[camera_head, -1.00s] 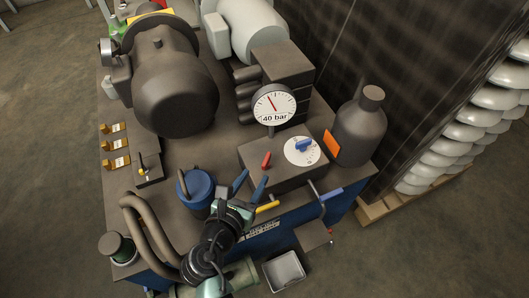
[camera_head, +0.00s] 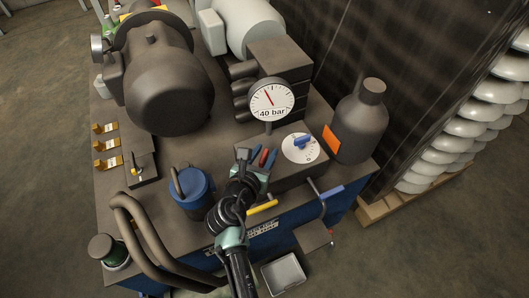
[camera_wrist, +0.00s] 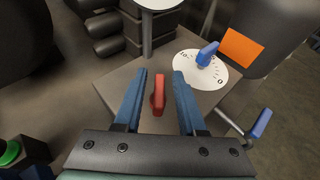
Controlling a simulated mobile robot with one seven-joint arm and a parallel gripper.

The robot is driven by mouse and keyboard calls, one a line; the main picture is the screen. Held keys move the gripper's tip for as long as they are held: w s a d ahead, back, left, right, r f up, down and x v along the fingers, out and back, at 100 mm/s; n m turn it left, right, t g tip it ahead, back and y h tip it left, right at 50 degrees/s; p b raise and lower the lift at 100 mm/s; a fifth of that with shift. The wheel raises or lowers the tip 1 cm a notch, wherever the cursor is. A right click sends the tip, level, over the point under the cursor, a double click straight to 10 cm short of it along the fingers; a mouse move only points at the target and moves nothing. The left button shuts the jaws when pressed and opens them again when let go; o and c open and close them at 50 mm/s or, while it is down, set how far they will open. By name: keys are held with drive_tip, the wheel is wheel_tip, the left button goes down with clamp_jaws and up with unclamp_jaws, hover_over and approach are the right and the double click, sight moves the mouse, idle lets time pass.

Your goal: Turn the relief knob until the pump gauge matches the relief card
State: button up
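The pump gauge (camera_head: 271,100) is a white round dial with a red needle and "40 bar" on it, standing above the control block. A blue knob (camera_head: 302,142) sits on a white marked dial (camera_head: 297,153) on the block's top; the knob also shows in the wrist view (camera_wrist: 207,54). A small red lever (camera_wrist: 157,95) stands left of that dial. My gripper (camera_wrist: 158,92) is open, its two blue fingers on either side of the red lever with gaps showing. In the head view my gripper (camera_head: 259,158) is at the block's left part. I cannot make out which thing is the relief card.
An orange card (camera_head: 331,139) is beside a dark bottle (camera_head: 360,122) on the right. A blue-lidded pot (camera_head: 191,190) and curved hoses (camera_head: 150,240) are on the left. A yellow handle (camera_head: 262,208) and a blue-handled crank (camera_head: 331,192) are at the front. A motor (camera_head: 165,85) stands behind.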

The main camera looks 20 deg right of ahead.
clamp_jaws()
drive_tip(key=shift+m+g, duration=0.3)
drive_tip(key=m+g+h+b, duration=0.1)
drive_tip(key=m+g+h, duration=0.2)
drive_tip(key=m+g, duration=0.1)
drive_tip(key=shift+s+m+g+h+b, duration=0.2)
drive_tip(key=shift+m+g+h+b, duration=0.4)
drive_tip(key=shift+m+g+b, duration=1.35)
drive_tip(key=shift+m+g, duration=0.25)
drive_tip(key=shift+g, duration=0.4)
drive_tip(key=shift+o, duration=0.9)
unclamp_jaws()
